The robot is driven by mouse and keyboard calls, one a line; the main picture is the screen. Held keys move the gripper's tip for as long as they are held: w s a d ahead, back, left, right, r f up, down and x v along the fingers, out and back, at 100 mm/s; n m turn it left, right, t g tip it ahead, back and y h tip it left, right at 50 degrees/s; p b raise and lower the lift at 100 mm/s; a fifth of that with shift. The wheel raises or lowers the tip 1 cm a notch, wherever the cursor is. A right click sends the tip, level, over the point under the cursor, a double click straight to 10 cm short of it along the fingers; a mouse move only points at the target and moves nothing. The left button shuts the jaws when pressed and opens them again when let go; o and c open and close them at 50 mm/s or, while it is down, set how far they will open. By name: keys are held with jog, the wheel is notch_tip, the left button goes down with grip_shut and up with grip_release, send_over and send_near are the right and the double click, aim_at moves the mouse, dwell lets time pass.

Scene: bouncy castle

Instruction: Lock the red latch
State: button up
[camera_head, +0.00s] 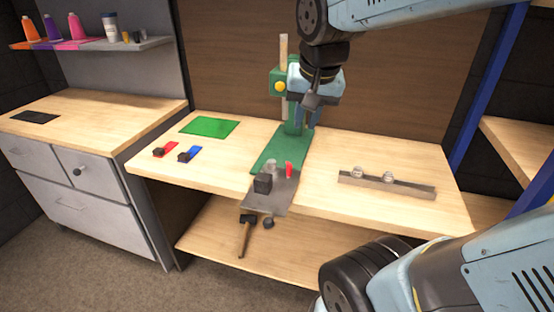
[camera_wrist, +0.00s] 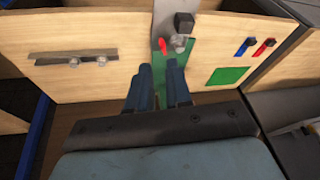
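The red latch (camera_head: 170,147) lies flat on the left part of the wooden workbench, with a black block at its near left end. It also shows at the right of the wrist view (camera_wrist: 261,49). A similar blue latch (camera_head: 194,151) lies just beside it. My gripper (camera_head: 311,115) is in the air above the green stand at the middle of the bench, well to the right of the red latch. In the wrist view its two dark fingers (camera_wrist: 160,92) are apart with nothing between them. The latch's exact setting is too small to tell.
The green stand (camera_head: 281,153) with a post rises mid-bench. A grey plate (camera_head: 274,196) with a dark block and small red piece juts over the front edge. A metal bar (camera_head: 390,186) with two knobs lies right. A green mat (camera_head: 209,127) lies behind the latches. A hammer (camera_head: 244,238) is below.

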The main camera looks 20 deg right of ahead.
jog(key=w+a+f+m+g, duration=0.1)
jog(key=w+m, duration=0.1)
jog(key=w, duration=0.1)
jog(key=w+f+m+h, duration=0.1)
jog(key=w+f+m, duration=0.1)
jog(key=w+m, duration=0.1)
jog(key=w+a+f+m+g, duration=0.1)
jog(key=w+f+m, duration=0.1)
jog(key=w, duration=0.2)
jog(key=shift+a+g+h, duration=0.3)
grip_shut()
jog(key=w+a+f+m+g+h, duration=0.1)
jog(key=w+a+f+m+h, duration=0.1)
jog(key=w+a+f+m, duration=0.2)
jog(key=w+f+m, duration=0.3)
jog(key=w+f, duration=0.1)
jog(key=shift+a+f+m+g+h, duration=0.15)
jog(key=shift+a+m+g+h, duration=0.15)
jog(key=shift+m+g, duration=0.1)
